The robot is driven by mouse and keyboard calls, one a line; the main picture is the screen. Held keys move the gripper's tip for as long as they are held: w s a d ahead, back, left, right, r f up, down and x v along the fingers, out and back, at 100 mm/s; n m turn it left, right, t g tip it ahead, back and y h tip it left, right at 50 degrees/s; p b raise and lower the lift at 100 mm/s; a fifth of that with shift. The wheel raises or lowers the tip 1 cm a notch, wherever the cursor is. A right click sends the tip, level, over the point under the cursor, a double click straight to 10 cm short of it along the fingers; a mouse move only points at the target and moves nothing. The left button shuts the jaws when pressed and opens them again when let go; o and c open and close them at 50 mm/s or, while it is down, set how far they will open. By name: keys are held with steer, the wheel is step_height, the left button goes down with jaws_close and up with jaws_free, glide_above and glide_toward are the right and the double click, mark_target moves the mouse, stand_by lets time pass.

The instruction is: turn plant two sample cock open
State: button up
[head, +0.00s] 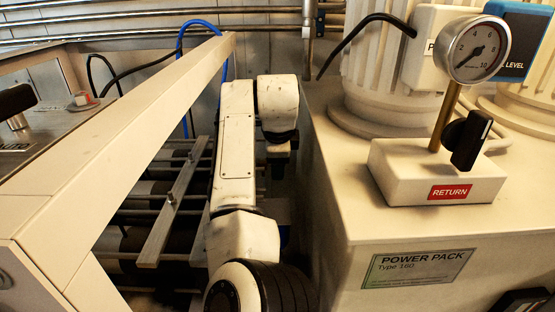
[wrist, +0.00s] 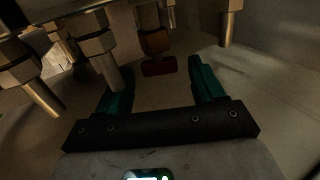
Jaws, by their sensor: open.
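The handle lies roughly crosswise in the picture. No label is readable, so I cannot tell which plant it belongs to. My gripper (wrist: 156,75) is open, with teal fingers either side of the handle as seen in the picture. The handle appears near the fingertips; I see no clear contact. In the head view my arm reaches down into the gap, and the cock is not visible there.
Metal pipe fittings (wrist: 97,45) crowd the wrist view's left, one close to the left finger. Another pipe (wrist: 228,22) stands upper right. In the head view, the power pack (head: 335,190) stands right of my arm and a pale frame beam (head: 120,140) left, leaving a narrow gap.

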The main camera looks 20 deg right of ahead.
steer(key=b+v, duration=0.2)
steer(key=v, duration=0.8)
steer(key=shift+s+r, duration=0.15)
steer(key=shift+r, duration=0.25)
steer(key=shift+a, duration=0.15)
